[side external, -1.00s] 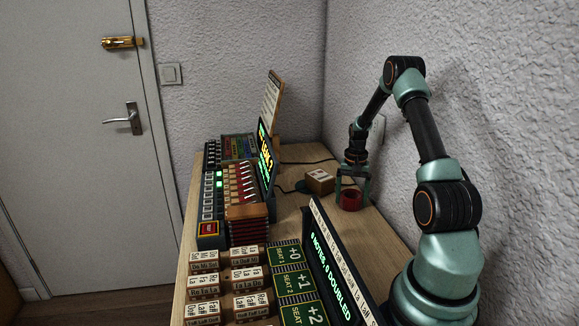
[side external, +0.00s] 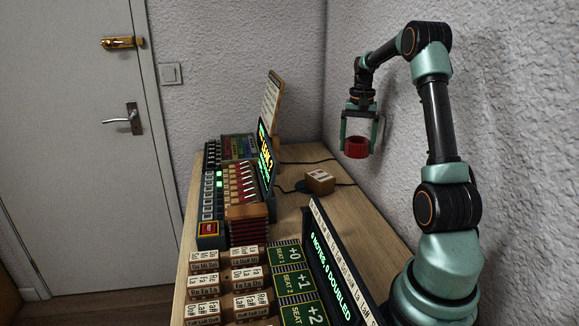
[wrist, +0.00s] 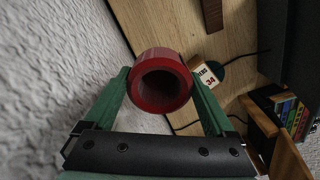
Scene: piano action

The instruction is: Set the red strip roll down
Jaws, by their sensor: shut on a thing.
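The red strip roll (side external: 356,147) is a short red ring with a hollow middle. My gripper (side external: 358,142) is shut on it and holds it in the air above the wooden desk, near the right wall. In the wrist view the red roll (wrist: 161,80) sits between the two green fingers of my gripper (wrist: 160,90), its opening facing the camera. The desk surface (side external: 315,215) below it is bare in part.
A small wooden box with a pale label (side external: 320,181) stands on the desk below, with a dark cable beside it. Panels with glowing displays (side external: 266,158), a switch panel (side external: 237,190) and labelled blocks (side external: 204,258) fill the left side. The rough wall (side external: 420,130) is close on the right.

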